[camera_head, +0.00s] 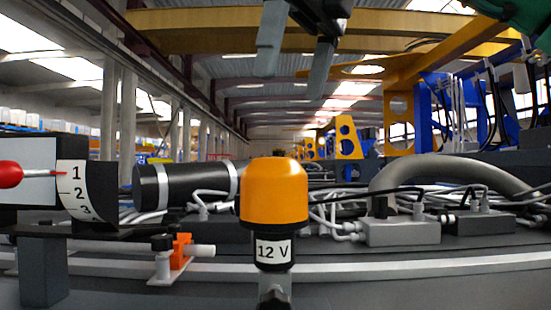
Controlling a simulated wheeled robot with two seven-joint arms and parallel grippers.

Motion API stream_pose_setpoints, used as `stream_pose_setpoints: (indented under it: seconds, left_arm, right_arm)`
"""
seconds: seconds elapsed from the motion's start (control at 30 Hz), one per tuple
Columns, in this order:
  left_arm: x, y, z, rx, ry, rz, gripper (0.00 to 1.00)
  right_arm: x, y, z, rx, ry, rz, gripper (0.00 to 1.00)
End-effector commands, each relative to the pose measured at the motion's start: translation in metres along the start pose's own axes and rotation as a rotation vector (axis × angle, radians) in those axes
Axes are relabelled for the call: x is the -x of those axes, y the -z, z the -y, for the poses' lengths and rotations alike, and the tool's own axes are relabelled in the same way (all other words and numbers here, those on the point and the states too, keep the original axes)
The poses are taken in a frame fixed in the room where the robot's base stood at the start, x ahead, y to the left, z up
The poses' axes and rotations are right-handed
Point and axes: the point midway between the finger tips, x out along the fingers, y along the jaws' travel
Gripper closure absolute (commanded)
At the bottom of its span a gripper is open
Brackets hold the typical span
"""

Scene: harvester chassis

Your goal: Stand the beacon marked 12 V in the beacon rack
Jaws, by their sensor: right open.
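The beacon marked 12 V (274,193) is upright in the middle of the view. It has an orange dome, a black base and a white label reading 12 V. A grey metal post-like part (274,288) shows directly under it, cut by the bottom edge. My right gripper (292,82) hangs down from the top edge, above the beacon and apart from it. Its two fingers are spread with nothing between them. I cannot make out a beacon rack in this view. My left gripper does not show.
At left, a white scale marked 1, 2, 3 (77,192) has a red-handled pointer (10,174). An orange clamp-like part (181,251) sits beside the beacon. Behind are a black cylinder (190,187), white cables, grey boxes (398,232) and a thick grey hose (455,168).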

Motion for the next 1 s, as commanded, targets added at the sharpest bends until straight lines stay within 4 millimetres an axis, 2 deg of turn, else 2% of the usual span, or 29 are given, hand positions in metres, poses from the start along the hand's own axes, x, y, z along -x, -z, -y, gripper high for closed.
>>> stream_pose_setpoints:
  seconds: [0.1, 0.23, 0.57, 0.8, 1.0]
  left_arm:
    - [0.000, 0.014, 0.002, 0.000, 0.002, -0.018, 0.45]
    - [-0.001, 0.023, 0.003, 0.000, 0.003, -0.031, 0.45]
    - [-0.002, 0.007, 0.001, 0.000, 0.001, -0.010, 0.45]
    - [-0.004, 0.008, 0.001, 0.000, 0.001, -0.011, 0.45]
    - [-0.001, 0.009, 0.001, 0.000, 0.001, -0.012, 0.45]
  right_arm:
    - [-0.004, 0.001, 0.000, 0.003, 0.000, 0.009, 0.11]
    - [-0.019, 0.000, 0.000, 0.003, -0.002, 0.003, 0.11]
    - [-0.056, 0.000, 0.000, 0.002, 0.000, 0.006, 0.11]
    - [-0.087, 0.001, 0.000, 0.003, 0.001, 0.009, 0.11]
    - [-0.105, 0.000, 0.000, 0.000, 0.003, 0.008, 0.11]
